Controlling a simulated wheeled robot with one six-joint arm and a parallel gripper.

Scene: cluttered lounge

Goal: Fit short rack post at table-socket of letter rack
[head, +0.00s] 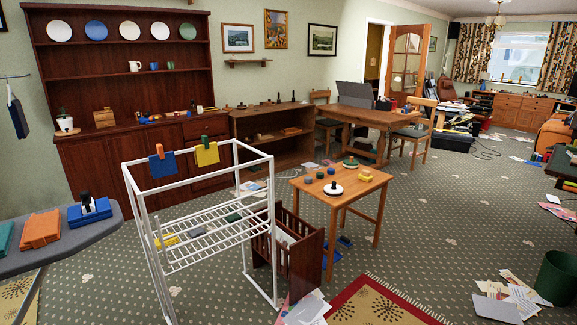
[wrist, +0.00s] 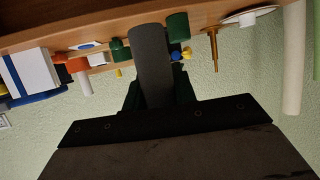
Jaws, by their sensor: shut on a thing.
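In the wrist view, my gripper (wrist: 156,92) is shut on a dark grey cylinder (wrist: 150,55), which appears to be the short rack post. The post stands out from between the black fingers, its far end near a wooden surface (wrist: 85,22). The wrist picture appears upside down, with things hanging from that surface. I cannot tell whether the post touches anything. I cannot make out the letter rack or its table-socket for certain in either view. My gripper does not show in the head view.
Close to the post are a green cylinder (wrist: 178,27), a dark green piece (wrist: 120,50), a brass stem (wrist: 213,50) and a white-and-blue block (wrist: 32,72). In the head view, a small wooden table (head: 342,200) holds several pieces, beside a white drying frame (head: 150,200). Papers litter the carpet.

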